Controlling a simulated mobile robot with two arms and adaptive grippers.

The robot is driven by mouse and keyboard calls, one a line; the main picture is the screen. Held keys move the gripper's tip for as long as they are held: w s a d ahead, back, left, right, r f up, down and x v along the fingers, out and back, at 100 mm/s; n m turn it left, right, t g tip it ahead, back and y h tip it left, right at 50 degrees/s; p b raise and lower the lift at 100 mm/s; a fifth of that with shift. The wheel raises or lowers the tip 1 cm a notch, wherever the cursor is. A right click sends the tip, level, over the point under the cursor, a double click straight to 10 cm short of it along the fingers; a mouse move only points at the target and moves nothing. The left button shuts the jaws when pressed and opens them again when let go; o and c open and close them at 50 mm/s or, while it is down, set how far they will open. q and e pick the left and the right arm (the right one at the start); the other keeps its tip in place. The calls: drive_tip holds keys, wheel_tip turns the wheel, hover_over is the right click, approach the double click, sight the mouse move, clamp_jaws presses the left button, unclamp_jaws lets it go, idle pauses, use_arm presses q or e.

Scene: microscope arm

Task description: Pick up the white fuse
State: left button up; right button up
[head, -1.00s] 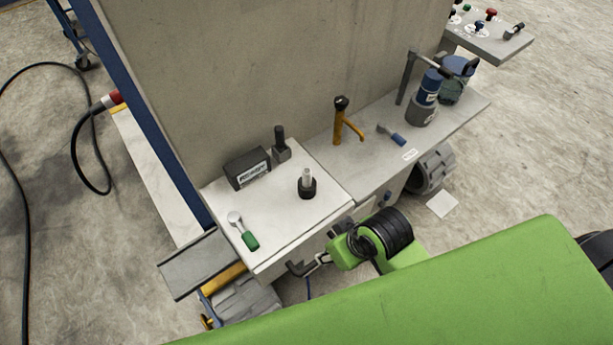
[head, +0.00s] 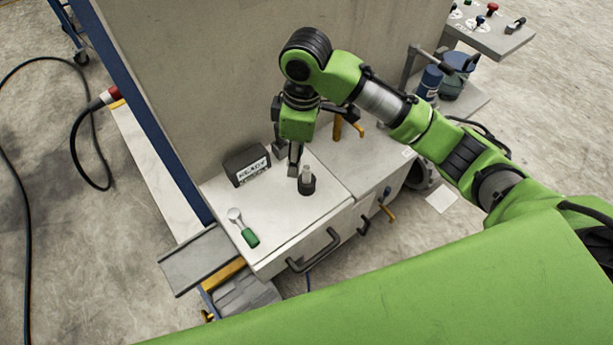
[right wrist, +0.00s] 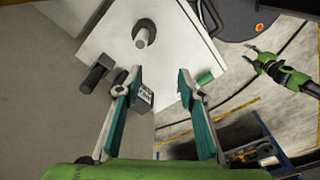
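The white fuse (head: 307,173) stands upright in a round black holder (head: 307,187) on the white worktop. In the right wrist view the fuse (right wrist: 141,38) shows near the top, beyond the fingertips. My right gripper (head: 295,168) is over the worktop, pointing down, close to the fuse and just left of it in the head view. In the right wrist view this gripper (right wrist: 160,72) is open, with teal finger pads apart and nothing between them touching. My left gripper (right wrist: 258,54) appears small at the right of that view; its opening is too small to tell.
A black box with a display (head: 247,165) stands behind the fuse's left side. A green-handled tool (head: 244,228) lies near the front left edge. A yellow-handled item (head: 338,128) and a blue canister (head: 430,82) stand to the right. Drawer handles (head: 314,250) stick out at the front.

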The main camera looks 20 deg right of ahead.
sight(307, 167)
drive_tip(key=w+d+r+h, duration=0.1)
drive_tip(key=w+d+r, duration=0.1)
drive_tip(key=d+r, duration=0.15)
wheel_tip(307, 167, down, 7)
drive_tip(key=shift+w+a+f+p, duration=0.1)
drive_tip(key=shift+f+p, duration=0.1)
drive_tip(key=shift+p, duration=0.5)
drive_tip(key=shift+f+p, duration=0.3)
drive_tip(key=shift+f, duration=0.25)
wheel_tip(307, 167, down, 4)
drive_tip(key=shift+f+p, duration=0.2)
drive_tip(key=shift+p, duration=0.4)
clamp_jaws()
